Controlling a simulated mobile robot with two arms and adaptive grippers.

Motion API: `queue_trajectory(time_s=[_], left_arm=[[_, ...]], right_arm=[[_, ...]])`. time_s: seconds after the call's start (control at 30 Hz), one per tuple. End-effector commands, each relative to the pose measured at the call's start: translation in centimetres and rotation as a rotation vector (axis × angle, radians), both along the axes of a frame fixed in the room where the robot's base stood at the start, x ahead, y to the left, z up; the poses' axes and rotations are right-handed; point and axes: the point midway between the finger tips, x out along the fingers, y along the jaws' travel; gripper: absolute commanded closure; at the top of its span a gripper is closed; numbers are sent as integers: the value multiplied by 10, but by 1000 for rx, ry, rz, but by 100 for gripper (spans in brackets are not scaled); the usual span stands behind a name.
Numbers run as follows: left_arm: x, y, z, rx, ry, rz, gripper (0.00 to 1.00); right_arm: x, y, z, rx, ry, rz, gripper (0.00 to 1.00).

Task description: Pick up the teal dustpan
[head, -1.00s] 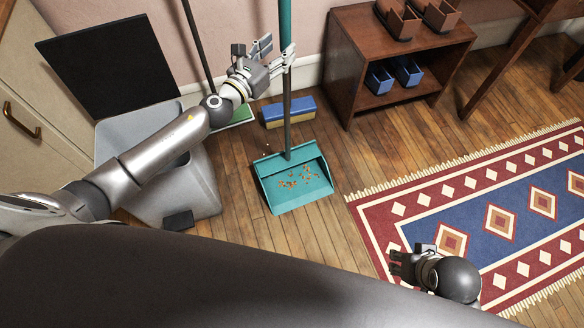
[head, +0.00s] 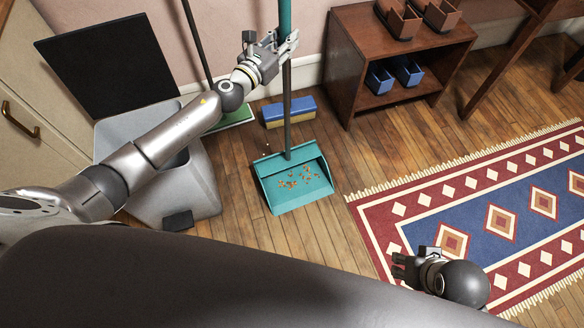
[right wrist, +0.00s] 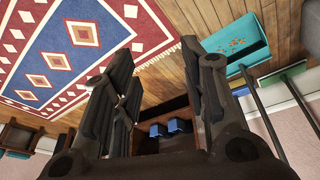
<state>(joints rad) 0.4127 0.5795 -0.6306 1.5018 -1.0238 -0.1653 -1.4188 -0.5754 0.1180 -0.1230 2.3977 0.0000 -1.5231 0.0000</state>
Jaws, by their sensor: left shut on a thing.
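The teal dustpan (head: 300,203) stands on the wooden floor with small orange-brown crumbs in its pan. Its long handle (head: 287,95) rises upright, dark below and teal at the top. My left gripper (head: 280,45) is at the upper handle, shut on it, and its fingers partly hide it. The dustpan also shows in the right wrist view (right wrist: 236,48) at the upper right. My right gripper (head: 408,264) is low over the rug, away from the dustpan. In the right wrist view its fingers (right wrist: 165,80) stand wide apart with nothing between them.
A grey bin (head: 205,190) with a raised black lid (head: 110,65) stands left of the dustpan. A blue and yellow sponge (head: 289,111) and a green broom head (head: 234,119) lie behind it. A wooden shelf (head: 350,60) stands behind right. A patterned rug (head: 480,205) covers the right floor.

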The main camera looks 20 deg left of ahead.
Motion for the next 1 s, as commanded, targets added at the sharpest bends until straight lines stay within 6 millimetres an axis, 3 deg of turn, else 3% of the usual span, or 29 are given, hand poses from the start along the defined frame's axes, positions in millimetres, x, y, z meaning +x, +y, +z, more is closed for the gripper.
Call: queue_trajectory(time_s=[0.73,1.0], left_arm=[[0,0,6,-1,-4,0,100],[1,1,21,1,-4,1,100]], right_arm=[[9,0,5,0,-25,2,60],[11,3,-36,1,14,3,60]])
